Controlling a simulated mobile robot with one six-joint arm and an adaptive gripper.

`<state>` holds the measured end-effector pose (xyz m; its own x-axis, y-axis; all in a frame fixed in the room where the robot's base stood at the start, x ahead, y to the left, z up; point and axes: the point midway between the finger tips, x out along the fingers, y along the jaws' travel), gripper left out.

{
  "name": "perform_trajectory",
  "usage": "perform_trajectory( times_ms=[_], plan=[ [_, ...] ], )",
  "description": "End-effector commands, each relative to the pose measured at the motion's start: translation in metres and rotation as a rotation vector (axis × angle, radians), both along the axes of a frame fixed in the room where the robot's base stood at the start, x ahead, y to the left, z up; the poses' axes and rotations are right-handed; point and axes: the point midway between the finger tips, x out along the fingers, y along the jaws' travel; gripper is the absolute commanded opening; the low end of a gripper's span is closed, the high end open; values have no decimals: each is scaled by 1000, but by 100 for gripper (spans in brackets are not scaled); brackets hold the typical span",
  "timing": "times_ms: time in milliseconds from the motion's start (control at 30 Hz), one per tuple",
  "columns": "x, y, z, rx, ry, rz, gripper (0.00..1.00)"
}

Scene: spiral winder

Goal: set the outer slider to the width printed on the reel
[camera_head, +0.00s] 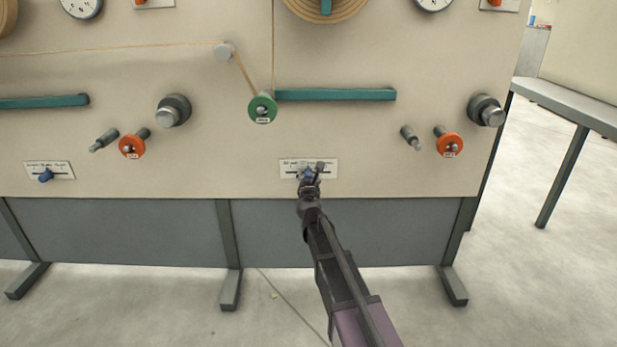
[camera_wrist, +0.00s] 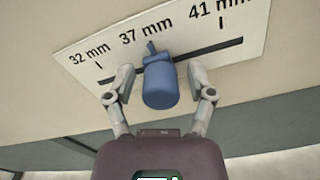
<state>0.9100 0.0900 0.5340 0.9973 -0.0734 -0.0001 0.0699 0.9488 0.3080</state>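A white scale plate (camera_head: 288,166) with a blue slider knob is on the machine front in the head view, behind my gripper (camera_head: 313,172). In the wrist view the scale plate (camera_wrist: 180,40) reads 32 mm, 37 mm and 41 mm. The blue slider knob (camera_wrist: 160,88) sits in the dark slot, its upper end just below the 37 mm label. My gripper (camera_wrist: 160,76) is open, with one finger on each side of the knob and a gap on both sides. A green reel (camera_head: 262,109) and orange reels (camera_head: 449,146) carry small labels, too small to read.
Another scale plate with a blue knob (camera_head: 46,175) is at the left. Grey knobs (camera_head: 173,110) and teal bars (camera_head: 336,95) stick out above the plates. A tan strand runs over a small roller (camera_head: 223,51) to the green reel. The floor in front is clear.

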Motion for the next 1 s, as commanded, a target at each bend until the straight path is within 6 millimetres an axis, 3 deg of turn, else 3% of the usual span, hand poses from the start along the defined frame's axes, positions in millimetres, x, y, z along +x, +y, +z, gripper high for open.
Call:
perform_trajectory(
  times_ms=[567, 1000],
  plan=[
    [-14, -1, 0, 0, 0, -1, 75],
    [-78, 3, 0, 0, 0, -1, 75]
  ],
)
